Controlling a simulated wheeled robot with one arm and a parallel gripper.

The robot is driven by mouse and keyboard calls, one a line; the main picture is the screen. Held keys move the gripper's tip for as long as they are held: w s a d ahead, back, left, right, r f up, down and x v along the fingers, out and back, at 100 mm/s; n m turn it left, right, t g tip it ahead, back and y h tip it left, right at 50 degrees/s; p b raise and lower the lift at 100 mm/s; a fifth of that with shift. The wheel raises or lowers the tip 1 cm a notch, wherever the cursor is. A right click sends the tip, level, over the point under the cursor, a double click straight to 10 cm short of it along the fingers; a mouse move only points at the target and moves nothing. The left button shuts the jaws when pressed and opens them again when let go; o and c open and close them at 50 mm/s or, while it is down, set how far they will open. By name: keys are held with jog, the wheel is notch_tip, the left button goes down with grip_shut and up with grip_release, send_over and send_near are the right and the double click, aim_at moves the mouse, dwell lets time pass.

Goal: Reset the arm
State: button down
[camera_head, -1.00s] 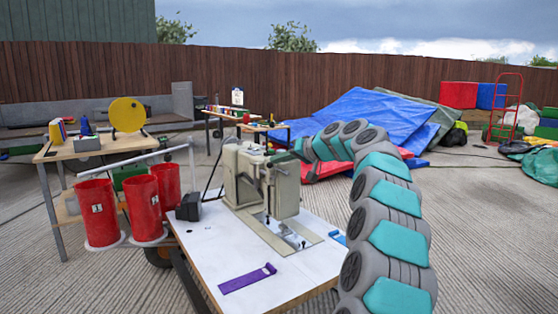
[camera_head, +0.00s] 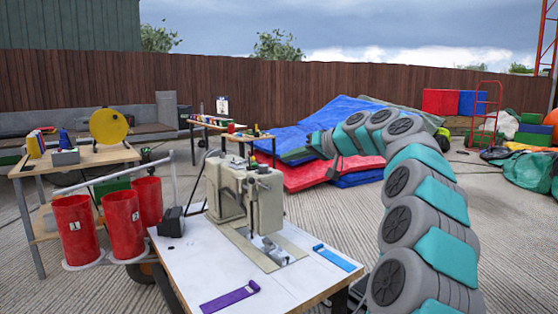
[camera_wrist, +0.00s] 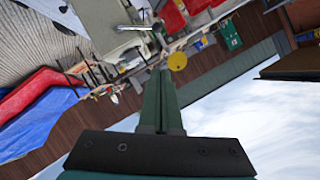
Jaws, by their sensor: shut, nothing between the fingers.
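My arm, grey with teal panels, rises from the lower right of the head view and bends over to the left. My gripper (camera_head: 300,153) is at its end, raised behind and to the right of the sewing machine, small and partly hard to make out. In the wrist view its two dark green fingers (camera_wrist: 160,75) lie together with nothing between them. The gripper touches nothing that I can see. The wrist view is tipped over, with the sky at the bottom.
A cream sewing machine (camera_head: 230,190) stands on a white table (camera_head: 190,265) with a purple strip (camera_head: 230,296) and a blue strip (camera_head: 334,257). Red bins (camera_head: 76,228) stand at left. Blue tarpaulin (camera_head: 290,137) lies behind. Concrete (camera_head: 500,215) at right is open.

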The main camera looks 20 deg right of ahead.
jog(key=shift+s+d+r, duration=0.2)
jog(key=shift+s+d, duration=0.05)
jog(key=shift+s, duration=0.2)
jog(key=shift+a, duration=0.1)
jog(key=s+a+f+n+g+h+p, duration=0.1)
jog(key=s+a+f+g+p, duration=0.25)
jog(key=s+a, duration=0.65)
jog(key=s+a+f+n+g+p, duration=0.15)
jog(key=s+a+f+g, duration=0.25)
jog(key=s+a, duration=0.6)
jog(key=s+d+f+g+h+p, duration=0.1)
jog(key=s+f, duration=0.4)
jog(key=s, duration=0.5)
jog(key=s+d+f+m+g+h+p, duration=0.1)
jog(key=s+f, duration=0.4)
jog(key=s, duration=0.6)
jog(key=s+d+f+m+g+h+p, duration=0.1)
jog(key=s+d+f+g+h+p, duration=0.2)
jog(key=s, duration=0.7)
notch_tip(320, 180, down, 2)
jog(key=shift+s+d+f+h+p, duration=0.15)
jog(key=shift+s+d+h+p, duration=0.3)
jog(key=shift+h, duration=0.35)
jog(key=shift+w+a+g, duration=0.1)
jog(key=shift+g, duration=0.15)
